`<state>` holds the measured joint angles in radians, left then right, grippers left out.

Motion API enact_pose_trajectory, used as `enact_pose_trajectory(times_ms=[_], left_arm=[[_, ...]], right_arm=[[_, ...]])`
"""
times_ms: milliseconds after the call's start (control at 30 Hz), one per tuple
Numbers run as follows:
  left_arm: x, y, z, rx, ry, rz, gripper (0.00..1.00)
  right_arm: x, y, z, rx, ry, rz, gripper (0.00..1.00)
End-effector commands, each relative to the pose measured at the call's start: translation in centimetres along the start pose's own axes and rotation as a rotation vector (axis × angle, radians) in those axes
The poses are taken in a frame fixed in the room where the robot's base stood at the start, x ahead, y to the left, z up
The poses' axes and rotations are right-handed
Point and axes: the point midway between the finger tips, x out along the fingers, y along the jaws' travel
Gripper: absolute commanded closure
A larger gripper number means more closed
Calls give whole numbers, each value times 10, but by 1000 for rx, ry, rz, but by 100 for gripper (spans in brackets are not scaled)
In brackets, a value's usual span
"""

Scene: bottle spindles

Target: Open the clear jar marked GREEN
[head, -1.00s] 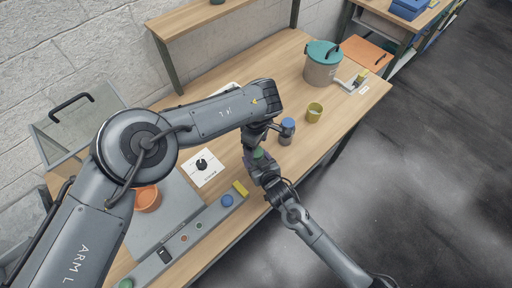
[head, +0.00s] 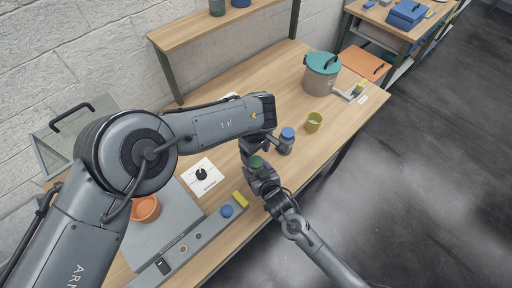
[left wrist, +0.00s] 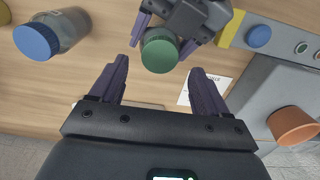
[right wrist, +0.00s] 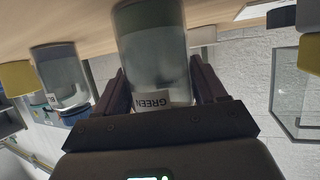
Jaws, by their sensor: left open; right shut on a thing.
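The clear jar marked GREEN (right wrist: 155,60) stands between the fingers of my right gripper (right wrist: 160,85), which is shut on its body; the label reads GREEN in the right wrist view. Its green lid (left wrist: 160,50) shows in the left wrist view, and the lid also shows in the head view (head: 257,162). My left gripper (left wrist: 158,85) is open and empty, with the green lid beyond its fingertips and not between them. In the head view my left gripper (head: 258,143) is close beside the lid, partly hidden by its own arm.
A teal-lidded bin (head: 322,72) is at the far end. A grey panel with buttons (head: 185,245) and an orange pot (head: 146,208) lie left. Table between cup and bin is clear.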

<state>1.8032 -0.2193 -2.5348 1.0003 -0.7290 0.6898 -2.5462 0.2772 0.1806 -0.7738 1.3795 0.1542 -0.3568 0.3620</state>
Motion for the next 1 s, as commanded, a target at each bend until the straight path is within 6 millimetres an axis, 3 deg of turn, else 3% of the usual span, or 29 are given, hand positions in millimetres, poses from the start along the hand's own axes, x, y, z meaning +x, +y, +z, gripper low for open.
enact_pose_trajectory(times_ms=[300,700,767,1000], left_arm=[[34,0,1,-1,-1,-1,24],[40,0,0,-1,1,1,24],[40,0,0,-1,0,1,30],[40,0,0,-1,0,0,67]], right_arm=[[0,0,0,0,-1,0,100],[0,0,0,0,-1,0,100],[0,0,0,0,-1,0,100],[0,0,0,0,-1,0,100]])
